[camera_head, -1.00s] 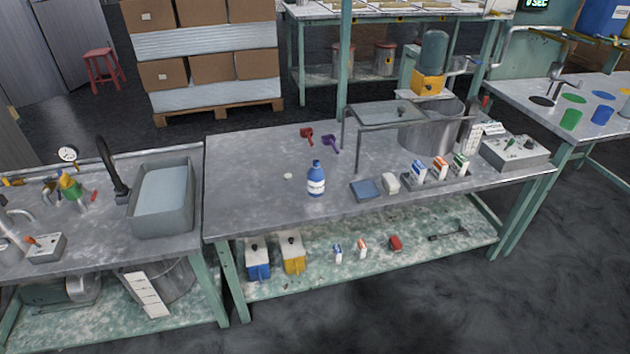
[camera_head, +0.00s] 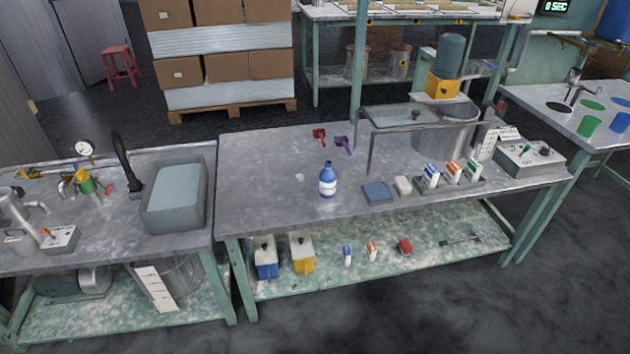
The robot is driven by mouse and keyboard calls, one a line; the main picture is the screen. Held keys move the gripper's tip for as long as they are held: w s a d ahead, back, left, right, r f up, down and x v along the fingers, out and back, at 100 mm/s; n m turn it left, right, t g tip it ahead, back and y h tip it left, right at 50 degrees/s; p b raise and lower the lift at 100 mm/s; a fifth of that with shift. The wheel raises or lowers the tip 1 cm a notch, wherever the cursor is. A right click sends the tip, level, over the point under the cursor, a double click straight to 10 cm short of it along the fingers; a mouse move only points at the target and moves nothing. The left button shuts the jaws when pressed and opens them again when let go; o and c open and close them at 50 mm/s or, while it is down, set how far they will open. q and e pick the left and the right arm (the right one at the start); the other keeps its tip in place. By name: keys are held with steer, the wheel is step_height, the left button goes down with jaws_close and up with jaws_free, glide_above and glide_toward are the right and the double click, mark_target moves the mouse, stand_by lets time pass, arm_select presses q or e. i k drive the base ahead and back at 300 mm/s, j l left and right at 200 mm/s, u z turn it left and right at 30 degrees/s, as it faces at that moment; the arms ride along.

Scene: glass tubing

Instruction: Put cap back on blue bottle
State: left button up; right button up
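The blue bottle (camera_head: 327,181) stands upright on the grey metal table (camera_head: 260,190), left of the table's middle. It has a white label, and its top looks blue and narrow; I cannot tell details of its mouth. A small whitish cap-like disc (camera_head: 299,177) lies on the table just left of the bottle, apart from it. Neither of my grippers shows in the head view.
Red (camera_head: 319,135) and purple (camera_head: 343,144) scoops lie behind. A sink (camera_head: 175,197) stands left. The table's left front is clear.

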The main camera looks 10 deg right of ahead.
mark_target(328, 176)
steer(key=i+l, duration=0.2)
steer(key=i, duration=0.25)
steer(key=i+l, duration=0.25)
steer(key=i, duration=0.2)
steer(key=i+l, duration=0.2)
steer(key=i, duration=0.25)
steer(key=u, duration=0.05)
